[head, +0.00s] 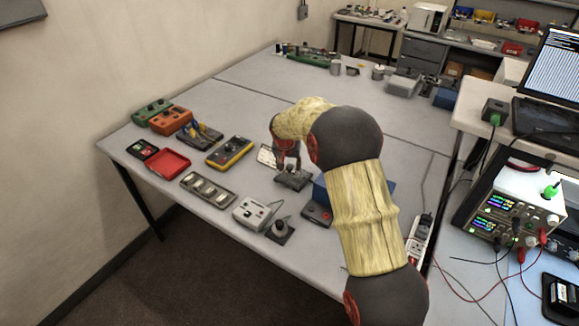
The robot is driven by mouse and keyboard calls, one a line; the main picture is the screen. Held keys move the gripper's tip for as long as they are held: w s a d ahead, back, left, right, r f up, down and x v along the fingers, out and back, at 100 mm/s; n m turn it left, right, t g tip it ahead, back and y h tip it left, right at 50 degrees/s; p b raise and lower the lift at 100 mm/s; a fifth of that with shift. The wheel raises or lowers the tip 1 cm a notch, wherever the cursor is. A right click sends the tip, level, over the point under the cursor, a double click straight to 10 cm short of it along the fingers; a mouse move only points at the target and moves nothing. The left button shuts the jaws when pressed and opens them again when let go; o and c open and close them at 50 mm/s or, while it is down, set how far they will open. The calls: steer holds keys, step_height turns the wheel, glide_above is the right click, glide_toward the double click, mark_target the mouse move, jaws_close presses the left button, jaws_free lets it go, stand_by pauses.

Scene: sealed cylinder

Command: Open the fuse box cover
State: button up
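A small dark grey box (293,181), which looks like the fuse box, sits on the grey table in the head view. A pale, dark-edged panel (267,156) stands tilted up at its left back side. It looks like the cover, but I cannot tell whether it is hinged to the box. My gripper (287,166) points down just above the box, to the right of the panel. The fingers are small and partly hidden by my wrist. I cannot tell whether they touch the panel or hold anything.
A yellow meter (229,151), a grey tray with slots (208,190), a light grey switch box (251,213) and a dark knob device (280,230) lie to the left and front. A blue box (320,190) is partly hidden behind my arm. Free table (240,95) lies behind.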

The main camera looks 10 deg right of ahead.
steer(key=shift+w+f, duration=0.1)
steer(key=shift+f, duration=0.2)
steer(key=shift+c, duration=0.3)
jaws_close()
stand_by(0.6)
